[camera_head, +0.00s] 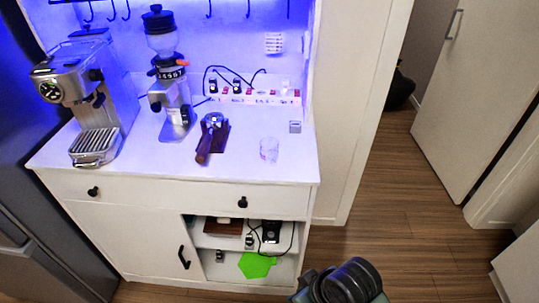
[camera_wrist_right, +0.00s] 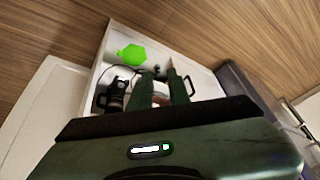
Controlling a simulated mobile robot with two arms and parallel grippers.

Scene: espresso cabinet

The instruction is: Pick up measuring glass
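The measuring glass (camera_head: 269,149) is a small clear cup with faint reddish marks. It stands upright on the right part of the white counter top (camera_head: 285,170), touching no gripper. Part of my right arm shows at the bottom of the head view, below and to the right of the glass, in front of the cabinet. In the right wrist view my right gripper (camera_wrist_right: 162,84) has its two dark fingers apart, with no held object visible between them. I cannot make out the glass in that view. My left gripper is not in view.
A portafilter (camera_head: 211,137) lies left of the glass, with a grinder (camera_head: 172,85) and an espresso machine (camera_head: 84,96) farther left. A power strip (camera_head: 250,98) with cables is behind. The open shelf below holds a green item (camera_head: 256,265). Wooden floor (camera_head: 400,240) is clear at right.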

